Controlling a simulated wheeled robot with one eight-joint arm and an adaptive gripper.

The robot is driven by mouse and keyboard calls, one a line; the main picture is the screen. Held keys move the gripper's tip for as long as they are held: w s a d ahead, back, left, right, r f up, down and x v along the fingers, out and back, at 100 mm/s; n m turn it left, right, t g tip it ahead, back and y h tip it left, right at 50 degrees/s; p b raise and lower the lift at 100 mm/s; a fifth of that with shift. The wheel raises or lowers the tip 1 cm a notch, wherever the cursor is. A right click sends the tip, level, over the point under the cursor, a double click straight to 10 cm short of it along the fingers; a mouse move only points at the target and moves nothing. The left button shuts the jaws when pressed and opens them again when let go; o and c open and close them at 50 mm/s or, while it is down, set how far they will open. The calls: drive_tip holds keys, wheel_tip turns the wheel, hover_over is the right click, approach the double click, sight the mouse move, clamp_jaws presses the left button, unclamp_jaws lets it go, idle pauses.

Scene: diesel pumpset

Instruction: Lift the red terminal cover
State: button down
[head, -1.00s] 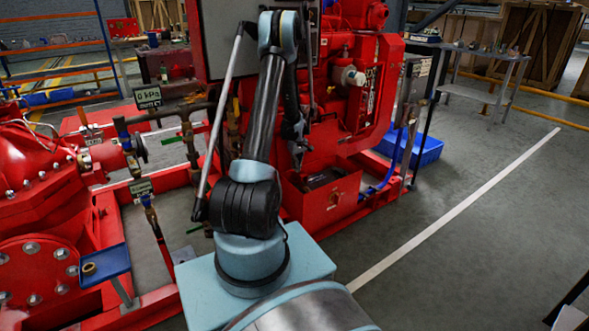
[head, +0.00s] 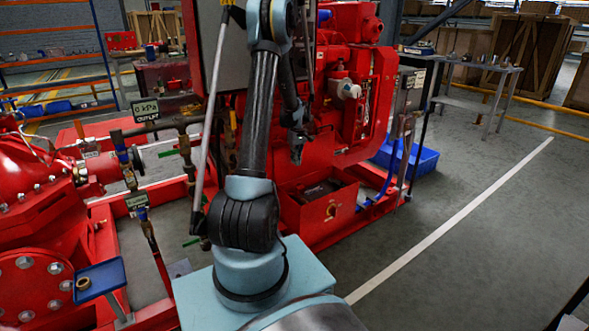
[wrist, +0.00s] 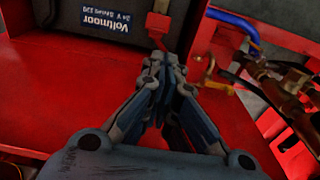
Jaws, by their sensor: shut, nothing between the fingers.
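A small red cover (wrist: 158,23) is on the battery's right end, beside a tan piece. I take it for the terminal cover. My gripper (wrist: 165,62) is shut and empty, its fingertips just below the cover in the picture; I cannot tell the height gap. In the head view my gripper (head: 297,160) hangs above the battery box (head: 325,214). The battery (head: 322,189) is a dark shape there, and the cover cannot be made out.
Brass fittings and hoses (wrist: 270,78) lie right of the box in the wrist view, near a blue hose. The red engine (head: 345,95) rises behind the box. A blue crate (head: 410,158) stands on the floor behind. The floor at right is open.

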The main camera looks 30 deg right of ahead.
wheel_tip(320, 180, up, 2)
drive_tip(key=t, duration=0.2)
approach(299, 189)
drive_tip(key=w+f, duration=0.5)
drive_tip(key=w, duration=0.1)
drive_tip(key=shift+w+d+f, duration=0.3)
drive_tip(key=shift+d+f, duration=0.1)
drive_tip(key=shift+w+d+g, duration=0.1)
drive_tip(key=shift+g, duration=0.2)
